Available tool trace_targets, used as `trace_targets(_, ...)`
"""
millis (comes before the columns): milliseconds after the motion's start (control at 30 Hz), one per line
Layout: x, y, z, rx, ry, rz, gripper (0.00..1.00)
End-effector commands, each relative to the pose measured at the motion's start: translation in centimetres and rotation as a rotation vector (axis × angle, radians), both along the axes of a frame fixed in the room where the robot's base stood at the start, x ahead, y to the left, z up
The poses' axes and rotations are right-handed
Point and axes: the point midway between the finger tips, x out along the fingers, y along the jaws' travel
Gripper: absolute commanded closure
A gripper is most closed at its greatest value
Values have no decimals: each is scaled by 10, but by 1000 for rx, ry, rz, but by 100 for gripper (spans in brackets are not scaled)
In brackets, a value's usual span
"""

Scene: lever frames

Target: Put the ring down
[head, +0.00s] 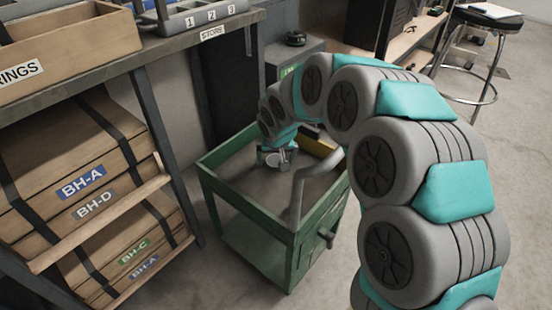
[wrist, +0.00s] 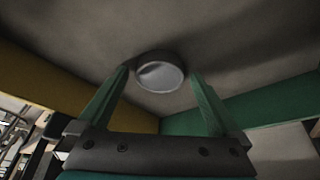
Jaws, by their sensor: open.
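The ring (wrist: 160,76), a round grey metal piece, shows in the wrist view just beyond and between the fingertips of my gripper (wrist: 160,71). The two green fingers are spread apart, one on each side of it. It seems to lie on the dark floor of the green cart (head: 247,211); whether a finger touches it I cannot tell. A small pale round shape shows there, partly hidden by the gripper.
Green rims surround the cart top, and a yellow box (head: 320,143) stands at its far right. A shelf with a wooden bin marked RINGS (head: 60,52) and a STORE tray (head: 200,17) is at left. A stool (head: 487,20) is at back right. The cart's near floor is clear.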

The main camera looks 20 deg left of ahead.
Motion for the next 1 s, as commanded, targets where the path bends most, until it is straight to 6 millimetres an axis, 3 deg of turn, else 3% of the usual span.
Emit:
trace_targets(267,-7,-3,24,2,-3,0,0)
trace_targets(700,-37,-15,100,2,-3,0,0)
trace_targets(1000,-43,-18,114,-1,1,1,0)
